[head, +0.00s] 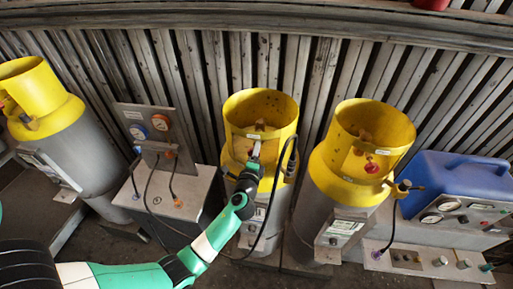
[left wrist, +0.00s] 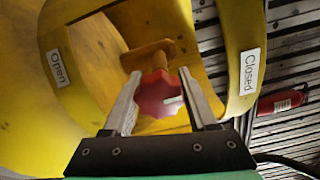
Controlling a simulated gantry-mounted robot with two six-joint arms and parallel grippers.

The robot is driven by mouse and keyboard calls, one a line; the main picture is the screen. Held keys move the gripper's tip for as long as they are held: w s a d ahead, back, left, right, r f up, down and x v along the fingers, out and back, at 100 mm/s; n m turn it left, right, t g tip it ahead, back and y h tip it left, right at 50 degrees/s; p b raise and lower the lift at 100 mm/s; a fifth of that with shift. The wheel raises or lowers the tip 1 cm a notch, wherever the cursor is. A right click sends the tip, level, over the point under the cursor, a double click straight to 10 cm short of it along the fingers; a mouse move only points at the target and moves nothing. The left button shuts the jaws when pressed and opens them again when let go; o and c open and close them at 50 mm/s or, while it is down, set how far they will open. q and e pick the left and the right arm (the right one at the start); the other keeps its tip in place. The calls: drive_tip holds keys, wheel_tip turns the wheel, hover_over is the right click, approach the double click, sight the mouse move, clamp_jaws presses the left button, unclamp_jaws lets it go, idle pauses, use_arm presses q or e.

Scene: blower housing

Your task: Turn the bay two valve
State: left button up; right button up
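The middle cylinder has a grey body and a yellow collar (head: 262,104). The valve is a red lobed knob (left wrist: 158,94) on a yellow stem, shown in the left wrist view between an "Open" label (left wrist: 60,67) and a "Closed" label (left wrist: 249,72). My left gripper (head: 256,148) reaches into the collar's front opening and hides the knob in the head view. Its two fingers (left wrist: 160,82) stand on either side of the knob and appear to touch it. My right gripper is not in view.
Another yellow-collared cylinder with a red knob (head: 371,168) stands to the right, and one (head: 40,95) at far left. A grey box with gauges (head: 160,122) and cables is left of the middle cylinder. A blue case (head: 455,180) is at right. A black cable (head: 280,195) hangs by my gripper.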

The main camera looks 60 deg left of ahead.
use_arm(q)
drive_tip(key=o, duration=0.4)
drive_tip(key=v, duration=1.1)
drive_tip(key=shift+s+d+b, duration=0.15)
drive_tip(key=shift+d+b, duration=0.15)
drive_tip(key=shift+b, duration=0.05)
